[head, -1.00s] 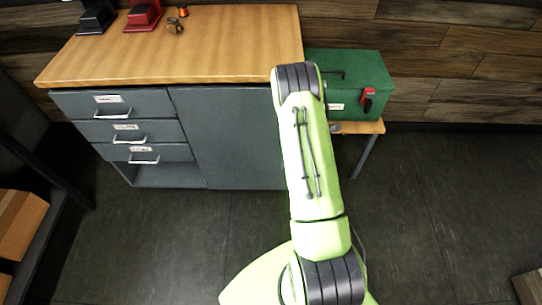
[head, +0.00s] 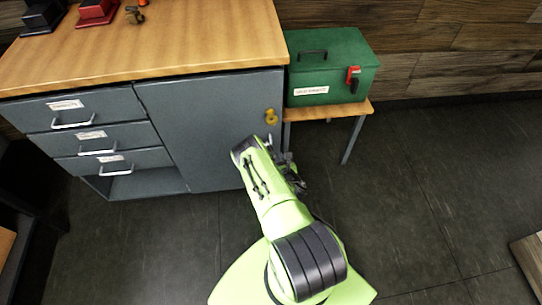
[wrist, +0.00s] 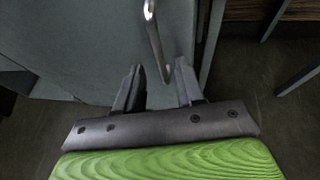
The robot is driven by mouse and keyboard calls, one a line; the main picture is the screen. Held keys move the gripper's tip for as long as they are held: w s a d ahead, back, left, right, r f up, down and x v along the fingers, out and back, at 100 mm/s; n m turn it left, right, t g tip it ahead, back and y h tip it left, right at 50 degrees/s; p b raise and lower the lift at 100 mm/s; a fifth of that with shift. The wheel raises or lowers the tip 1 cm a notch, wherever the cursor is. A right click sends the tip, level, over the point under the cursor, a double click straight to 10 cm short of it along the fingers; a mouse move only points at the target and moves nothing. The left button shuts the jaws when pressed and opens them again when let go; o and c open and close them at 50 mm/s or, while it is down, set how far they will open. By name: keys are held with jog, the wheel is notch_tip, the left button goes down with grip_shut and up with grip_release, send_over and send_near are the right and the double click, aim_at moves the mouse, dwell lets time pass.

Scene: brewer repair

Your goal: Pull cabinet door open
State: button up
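The grey cabinet door (head: 205,125) is flat and shut, right of the drawers in the head view; it also fills the upper left of the wrist view (wrist: 90,35). A metal bar handle (wrist: 155,42) stands off the door near its right edge, and its lower end reaches between my fingertips. My gripper (wrist: 158,72) is open, with one finger on each side of that end; I see no clear contact. In the head view my arm hides most of my gripper and the handle.
Several drawers with pale handles (head: 98,150) sit left of the door. A yellow latch-like piece (head: 271,117) is at the door's upper right. A green toolbox (head: 325,70) stands on a small wooden table (head: 330,111) to the right.

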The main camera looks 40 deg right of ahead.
jog(key=b+x, duration=0.2)
jog(key=x, duration=0.4)
grip_shut()
